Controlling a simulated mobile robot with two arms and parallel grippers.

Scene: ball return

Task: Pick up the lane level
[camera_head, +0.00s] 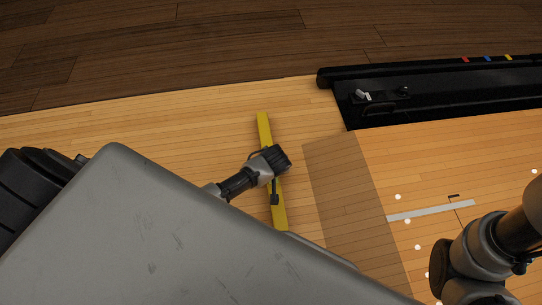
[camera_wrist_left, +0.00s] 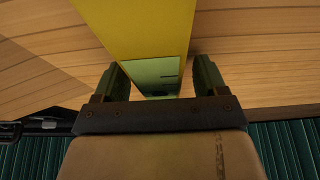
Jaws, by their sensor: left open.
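The lane level is a long yellow bar (camera_head: 264,128) lying on the light wooden floor in the head view. My left gripper (camera_head: 275,180) is over its middle and hides part of it. In the left wrist view the yellow level (camera_wrist_left: 140,25) runs down between the two fingers of my left gripper (camera_wrist_left: 158,75), with a pale green window in it. The fingers are open, one on each side of the level. I cannot tell whether they touch it. My right arm shows at the lower right of the head view; its gripper is out of view.
A black gutter-like unit (camera_head: 440,92) with small coloured marks stands at the upper right. A darker floor strip (camera_head: 350,200) lies right of the level, then a light strip (camera_head: 430,212) and several white dots. My grey body fills the lower left. Floor left of the level is clear.

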